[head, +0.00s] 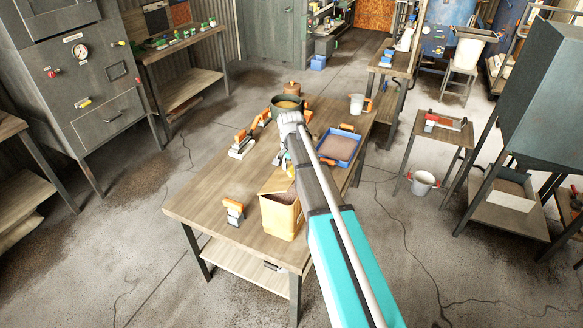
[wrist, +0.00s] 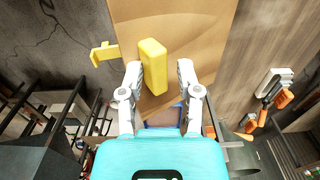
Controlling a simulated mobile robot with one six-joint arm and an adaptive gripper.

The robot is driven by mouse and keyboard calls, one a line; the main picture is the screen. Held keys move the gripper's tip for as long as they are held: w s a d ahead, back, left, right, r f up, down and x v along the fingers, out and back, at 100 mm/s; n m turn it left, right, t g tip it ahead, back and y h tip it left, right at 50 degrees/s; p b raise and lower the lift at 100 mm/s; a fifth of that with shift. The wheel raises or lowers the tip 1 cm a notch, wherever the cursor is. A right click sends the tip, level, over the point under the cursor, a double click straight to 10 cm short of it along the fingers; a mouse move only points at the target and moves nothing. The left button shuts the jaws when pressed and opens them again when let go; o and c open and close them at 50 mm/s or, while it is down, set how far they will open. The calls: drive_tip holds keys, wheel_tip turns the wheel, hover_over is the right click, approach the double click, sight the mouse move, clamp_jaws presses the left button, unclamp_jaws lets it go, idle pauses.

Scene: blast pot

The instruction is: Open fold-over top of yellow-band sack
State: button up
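In the head view a tan-yellow, box-like sack (head: 281,214) stands near the front edge of the wooden table, partly hidden by my arm. In the wrist view a broad tan surface (wrist: 205,35) fills the upper middle; it looks like the sack, but I cannot be sure. A yellow bar (wrist: 153,66) lies against it. My gripper (wrist: 158,72) is open, with its two white fingers on either side of the bar and a visible gap at the right. A smaller yellow piece (wrist: 104,53) sticks out at the left. The gripper's fingers are hard to make out in the head view.
The wooden table (head: 205,195) also holds a blue tray (head: 338,147), a dark pot (head: 288,103), a white mug (head: 357,103) and an orange-and-white item (head: 234,211). A small side table (head: 437,137) stands to the right. Bare floor lies left of the table.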

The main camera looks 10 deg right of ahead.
drive_tip(key=shift+o, duration=0.8)
drive_tip(key=shift+w+a, duration=0.1)
drive_tip(key=shift+a, duration=0.1)
drive_tip(key=shift+d+f, duration=0.1)
drive_tip(key=shift+d, duration=0.05)
drive_tip(key=f+b, duration=0.1)
drive_tip(key=s+d+f+b, duration=0.1)
drive_tip(key=shift+s+d+f+b, duration=0.15)
drive_tip(key=shift+d+f+b, duration=0.05)
drive_tip(key=shift+f+b, duration=0.1)
wheel_tip(320, 180, down, 4)
drive_tip(key=s+d+b, duration=0.1)
drive_tip(key=b, duration=0.3)
wheel_tip(320, 180, up, 14)
drive_tip(key=p, duration=1.4)
drive_tip(key=s+a+f+n+b, duration=0.2)
drive_tip(key=s+f+n+b, duration=0.1)
drive_tip(key=s+f+b, duration=0.6)
drive_tip(key=s+a+f+n+b, duration=0.1)
drive_tip(key=s+f+n+b, duration=0.3)
drive_tip(key=s+f+b, duration=0.5)
drive_tip(key=s, duration=0.4)
drive_tip(key=shift+s+a+f+n+b, duration=0.2)
drive_tip(key=shift+a+f+n+b, duration=0.1)
drive_tip(key=shift+a+f+b, duration=0.1)
drive_tip(key=shift+r, duration=0.1)
